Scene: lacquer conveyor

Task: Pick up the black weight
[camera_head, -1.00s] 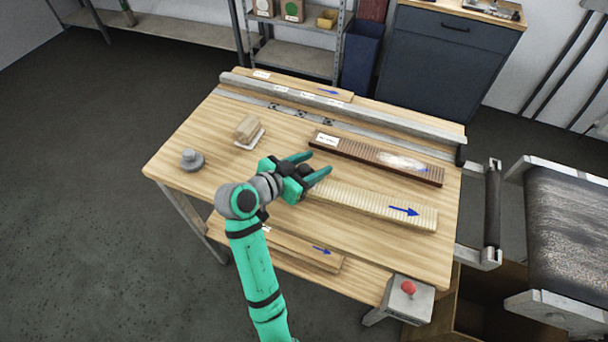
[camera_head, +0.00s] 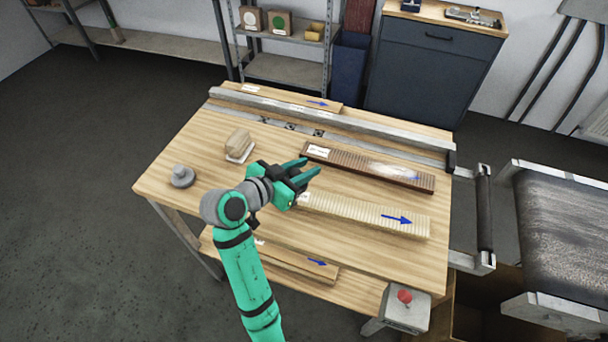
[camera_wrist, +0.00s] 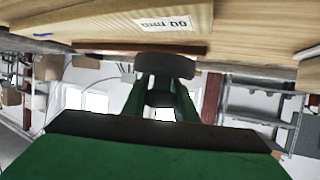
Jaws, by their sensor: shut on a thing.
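The black weight (camera_wrist: 166,66) is a dark, rounded piece with a wide top, held between my two green fingers in the wrist view. My gripper (camera_wrist: 162,85) is shut on it. In the head view my gripper (camera_head: 311,169) is over the middle of the wooden table (camera_head: 180,215), near the left ends of the dark and pale slatted boards. The weight is mostly hidden by the fingers there, and its height above the table is hard to tell.
A grey round weight (camera_head: 182,176) and a wooden block on a white base (camera_head: 238,146) stand at the left. A dark board (camera_head: 345,162) and a pale board (camera_head: 360,213) lie nearby. A metal rail (camera_head: 390,132) crosses the back. A red button box (camera_head: 405,305) is at the front right.

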